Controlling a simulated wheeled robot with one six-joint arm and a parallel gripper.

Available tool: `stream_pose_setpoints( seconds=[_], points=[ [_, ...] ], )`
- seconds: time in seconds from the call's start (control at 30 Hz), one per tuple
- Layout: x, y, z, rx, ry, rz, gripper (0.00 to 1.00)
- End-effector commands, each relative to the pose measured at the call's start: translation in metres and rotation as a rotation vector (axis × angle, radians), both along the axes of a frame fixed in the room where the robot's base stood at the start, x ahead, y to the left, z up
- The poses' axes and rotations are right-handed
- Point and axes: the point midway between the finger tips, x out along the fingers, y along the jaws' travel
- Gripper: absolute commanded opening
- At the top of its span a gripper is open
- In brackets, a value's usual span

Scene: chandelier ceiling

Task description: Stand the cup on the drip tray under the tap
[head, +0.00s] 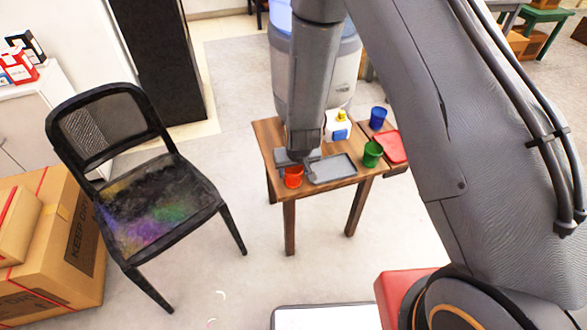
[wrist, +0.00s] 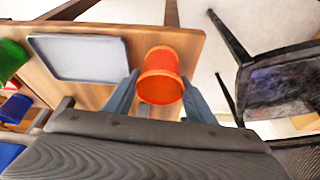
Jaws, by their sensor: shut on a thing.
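An orange cup (head: 293,177) is at the front left of the small wooden table (head: 287,213). In the wrist view the cup (wrist: 160,75) sits between my two blue-grey fingers. My gripper (wrist: 158,84) is shut on the cup, one finger on each side. I cannot tell whether the cup touches the tabletop. A flat grey tray (head: 332,169) lies just right of the cup in the head view; the tray (wrist: 80,57) is left of it in the wrist view. A white dispenser with a blue top (head: 347,60) stands behind the table. My arm covers part of it, and no tap shows clearly.
On the table's right are a green cup (head: 372,154), a blue cup (head: 378,118) and a red tray (head: 391,147). A white bottle with a yellow cap (head: 337,125) stands behind the grey tray. A black chair (head: 150,200) is left of the table. Floor in front is clear.

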Motion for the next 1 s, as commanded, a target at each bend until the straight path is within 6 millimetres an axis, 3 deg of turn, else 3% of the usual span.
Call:
stream_pose_setpoints(
  seconds=[0.33, 0.37, 0.47, 0.87, 1.0],
  points=[
    [0.000, 0.000, -0.004, 0.000, -0.001, 0.000, 0.28],
    [0.000, 0.000, -0.004, 0.000, -0.001, 0.000, 0.53],
    [0.000, 0.000, -0.004, 0.000, -0.001, 0.000, 0.69],
    [0.001, 0.000, -0.005, 0.000, -0.001, 0.000, 0.69],
    [-0.005, -0.001, 0.013, 0.001, -0.003, 0.000, 0.69]
  ],
)
